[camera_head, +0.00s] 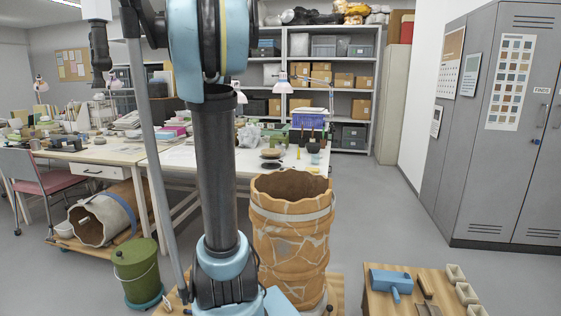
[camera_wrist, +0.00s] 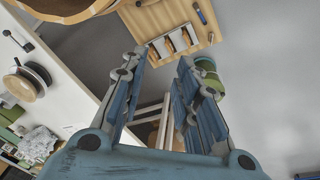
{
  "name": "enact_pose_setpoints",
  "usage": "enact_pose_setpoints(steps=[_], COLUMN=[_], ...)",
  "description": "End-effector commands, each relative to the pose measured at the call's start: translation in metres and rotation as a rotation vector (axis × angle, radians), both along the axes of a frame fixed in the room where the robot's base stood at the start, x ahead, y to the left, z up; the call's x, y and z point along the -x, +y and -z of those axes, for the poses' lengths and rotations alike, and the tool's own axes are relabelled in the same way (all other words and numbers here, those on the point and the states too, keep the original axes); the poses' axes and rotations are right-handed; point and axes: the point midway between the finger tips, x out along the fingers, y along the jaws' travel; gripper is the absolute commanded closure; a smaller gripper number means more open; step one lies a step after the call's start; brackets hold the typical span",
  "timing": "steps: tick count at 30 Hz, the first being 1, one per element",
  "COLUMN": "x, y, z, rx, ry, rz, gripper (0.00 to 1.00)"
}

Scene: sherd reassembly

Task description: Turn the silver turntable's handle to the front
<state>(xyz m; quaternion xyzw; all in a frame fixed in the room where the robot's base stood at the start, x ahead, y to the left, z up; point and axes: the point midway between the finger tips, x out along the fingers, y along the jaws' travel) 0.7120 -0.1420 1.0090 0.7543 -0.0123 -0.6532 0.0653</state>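The silver turntable is not clearly in view. A light grey edge shows at the foot of the large cracked orange jar (camera_head: 290,235) in the head view, partly cut off by the frame and by my arm; I cannot tell whether it is the turntable. No handle can be made out. In the wrist view, my gripper (camera_wrist: 164,60) has its two blue-grey fingers spread apart, with nothing between them. It is in the air, away from the jar, whose rounded side seems to show at the top left.
A green bucket (camera_head: 136,270) stands on the floor left of my arm. A low wooden table (camera_head: 377,300) at the right holds a blue tool (camera_head: 391,282) and several small blocks. A white worktable stands behind the jar. Grey cabinets (camera_head: 500,130) line the right; floor before them is clear.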

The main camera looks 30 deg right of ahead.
Motion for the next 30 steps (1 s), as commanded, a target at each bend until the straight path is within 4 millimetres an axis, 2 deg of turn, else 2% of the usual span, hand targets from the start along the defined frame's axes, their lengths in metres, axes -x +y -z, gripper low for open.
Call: enact_pose_setpoints(steps=[3,8,15,23,30], x=[-0.033,-0.072,-0.127,-0.177,-0.213], y=[-0.028,-0.065,-0.126,-0.200,-0.272], z=[-0.015,-0.028,-0.040,-0.040,-0.030], rx=[0.010,0.023,0.041,0.059,0.074], ry=[0.009,0.020,0.038,0.061,0.082], rz=[-0.002,-0.008,-0.017,-0.026,-0.035], gripper=[0.71,0.71,0.71,0.71,0.71])
